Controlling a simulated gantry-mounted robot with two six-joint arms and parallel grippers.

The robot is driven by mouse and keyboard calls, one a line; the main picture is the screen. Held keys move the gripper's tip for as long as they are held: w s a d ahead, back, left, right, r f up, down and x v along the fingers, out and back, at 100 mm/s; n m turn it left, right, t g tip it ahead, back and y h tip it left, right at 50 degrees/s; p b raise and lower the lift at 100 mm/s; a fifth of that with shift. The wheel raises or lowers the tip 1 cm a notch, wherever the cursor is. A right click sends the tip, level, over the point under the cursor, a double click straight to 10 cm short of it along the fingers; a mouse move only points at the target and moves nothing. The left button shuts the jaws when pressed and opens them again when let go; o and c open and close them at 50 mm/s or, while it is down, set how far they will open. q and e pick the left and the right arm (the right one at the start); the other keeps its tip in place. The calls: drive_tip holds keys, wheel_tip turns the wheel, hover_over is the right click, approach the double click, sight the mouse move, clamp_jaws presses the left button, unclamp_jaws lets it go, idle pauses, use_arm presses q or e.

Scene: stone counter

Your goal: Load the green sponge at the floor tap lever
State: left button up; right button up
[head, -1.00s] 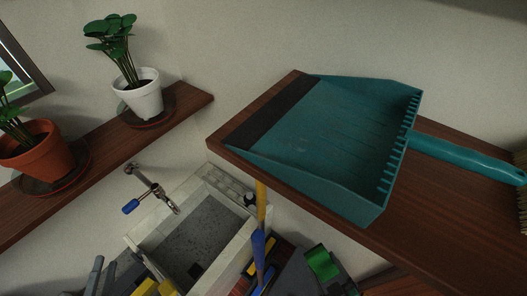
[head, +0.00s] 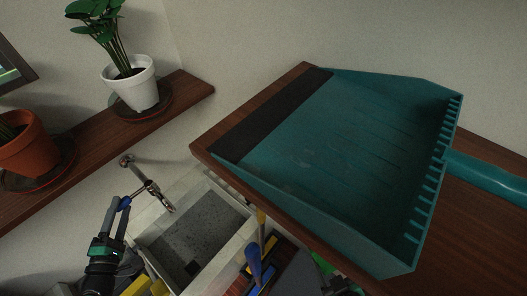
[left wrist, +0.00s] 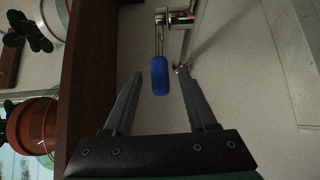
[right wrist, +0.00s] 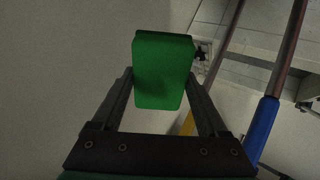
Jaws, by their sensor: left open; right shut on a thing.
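The tap (head: 150,188) is on the wall above the stone sink. Its blue-tipped lever (left wrist: 159,76) sits between the spread fingers of my left gripper (head: 119,203) in the left wrist view, with a gap on each side. My left gripper is open and holds nothing. The green sponge (right wrist: 163,66) is clamped between the fingers of my right gripper (right wrist: 160,85), with its upper part standing beyond the fingertips. In the head view only a bit of the sponge (head: 322,263) shows below the shelf edge. The right gripper is mostly hidden there.
A wooden shelf with a large teal dustpan (head: 340,130) covers the right side. Potted plants in a white pot (head: 133,84) and a terracotta pot (head: 30,150) stand on the left shelf. The sink (head: 238,238) lies below, with blue and yellow handles (head: 254,262) close by.

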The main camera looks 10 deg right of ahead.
use_arm(q)
drive_tip(key=shift+w, duration=1.1)
clamp_jaws()
idle(0.6)
